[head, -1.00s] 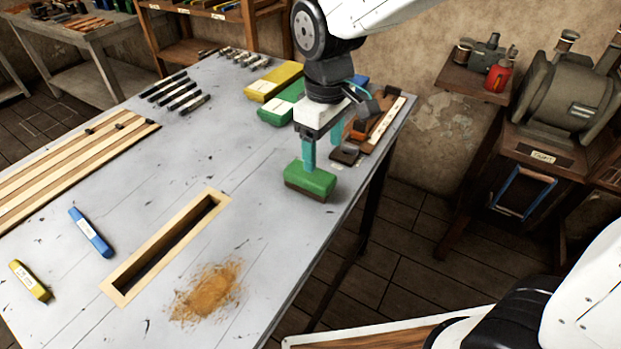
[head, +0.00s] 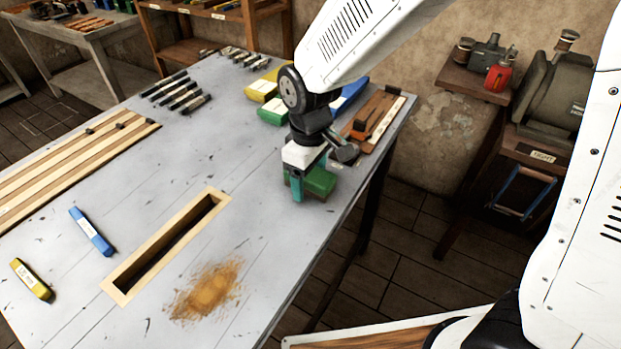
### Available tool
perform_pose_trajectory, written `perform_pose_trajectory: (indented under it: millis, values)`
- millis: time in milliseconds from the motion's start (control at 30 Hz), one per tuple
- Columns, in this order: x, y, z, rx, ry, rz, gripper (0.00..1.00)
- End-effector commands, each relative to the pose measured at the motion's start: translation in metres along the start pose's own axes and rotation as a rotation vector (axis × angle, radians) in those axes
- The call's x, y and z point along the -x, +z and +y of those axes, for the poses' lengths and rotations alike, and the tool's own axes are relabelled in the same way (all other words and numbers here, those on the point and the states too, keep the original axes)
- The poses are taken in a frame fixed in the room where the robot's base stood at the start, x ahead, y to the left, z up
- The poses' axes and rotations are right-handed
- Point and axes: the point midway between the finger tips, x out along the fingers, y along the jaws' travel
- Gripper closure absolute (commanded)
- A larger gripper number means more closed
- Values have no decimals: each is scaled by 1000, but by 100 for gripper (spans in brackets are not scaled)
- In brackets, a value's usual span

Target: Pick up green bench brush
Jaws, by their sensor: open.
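The green bench brush (head: 320,181) stands near the right edge of the grey workbench, partly hidden by my gripper. Its label and most of its lower part do not show clearly. My gripper (head: 308,181) points down at the brush with its teal fingers apart. One finger is at the brush's near left side, reaching low beside it. The other finger shows at the far side, with its tip hidden behind the brush. I cannot tell whether either finger touches it.
A sawdust pile (head: 208,291) and a wood-framed slot (head: 127,285) lie in front.

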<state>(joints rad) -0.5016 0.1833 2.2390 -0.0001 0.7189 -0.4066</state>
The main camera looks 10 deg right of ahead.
Motion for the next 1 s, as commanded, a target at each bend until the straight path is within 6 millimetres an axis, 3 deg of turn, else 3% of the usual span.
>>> perform_pose_trajectory:
  millis: [33,200,233,633,900,1000]
  values:
    - [0,0,0,0,0,0,29]
    - [0,0,0,0,0,0,76]
    - [0,0,0,0,0,0,80]
    - [6,0,0,0,0,1,80]
    - [37,0,0,0,1,3,80]
    - [38,-9,-18,7,0,0,80]
